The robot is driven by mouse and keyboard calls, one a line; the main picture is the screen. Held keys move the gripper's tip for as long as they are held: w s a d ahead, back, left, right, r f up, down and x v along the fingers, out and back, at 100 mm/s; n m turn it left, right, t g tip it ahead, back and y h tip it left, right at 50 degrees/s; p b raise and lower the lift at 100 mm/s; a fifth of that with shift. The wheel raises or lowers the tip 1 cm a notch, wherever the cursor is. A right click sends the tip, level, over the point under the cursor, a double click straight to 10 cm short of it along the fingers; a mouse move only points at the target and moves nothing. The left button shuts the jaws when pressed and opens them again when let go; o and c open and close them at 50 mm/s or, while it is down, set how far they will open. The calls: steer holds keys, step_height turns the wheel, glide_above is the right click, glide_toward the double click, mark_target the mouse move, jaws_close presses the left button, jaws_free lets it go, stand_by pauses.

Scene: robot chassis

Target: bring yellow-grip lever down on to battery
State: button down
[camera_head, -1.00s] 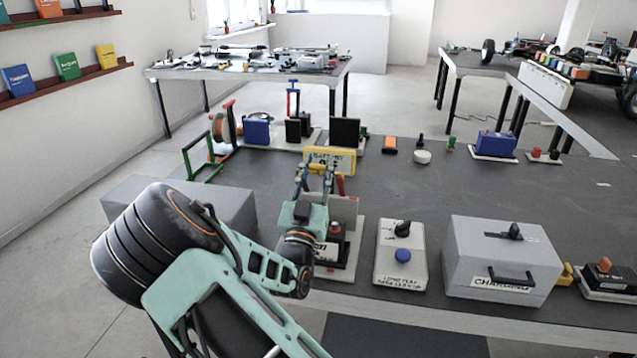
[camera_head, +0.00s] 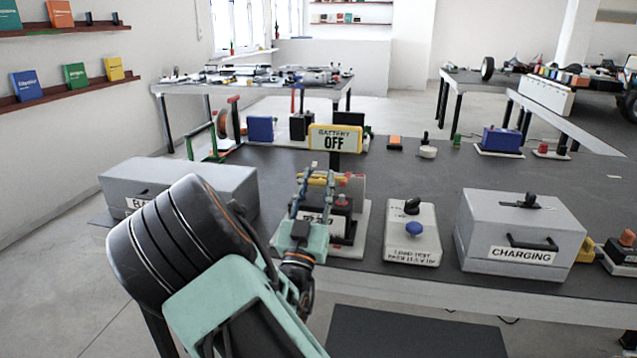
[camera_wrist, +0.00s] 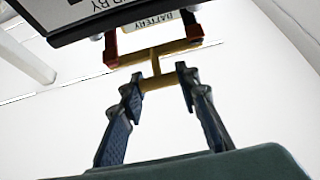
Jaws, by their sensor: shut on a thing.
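The yellow grip (camera_head: 324,179) of the lever shows between my fingertips in the head view. My gripper (camera_head: 315,185) is shut on it. In the wrist view, the T-shaped yellow grip (camera_wrist: 157,78) has its stem between the blue fingers of my gripper (camera_wrist: 157,83), with red side arms beyond it. A black unit with a white label (camera_head: 322,222) stands on a pale base just behind and right of my gripper; it looks like the battery, partly hidden by my fingers. Whether the lever touches it is unclear. A yellow sign (camera_head: 336,138) behind reads "BATTERY OFF".
A grey box (camera_head: 180,185) stands at left. A pale panel with a blue button and black knob (camera_head: 412,240) stands at right, then a grey "CHARGING" box (camera_head: 520,235). Several small devices line the bench's back. The middle of the dark bench top (camera_head: 440,180) is clear.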

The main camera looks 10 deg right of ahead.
steer(key=shift+s+f+b, duration=0.2)
steer(key=shift+f+b, duration=1.4)
steer(key=shift+f, duration=0.65)
steer(key=c, duration=1.5)
jaws_free()
steer(key=shift+o, duration=0.3)
steer(key=shift+a, duration=0.1)
steer(key=v, duration=1.2)
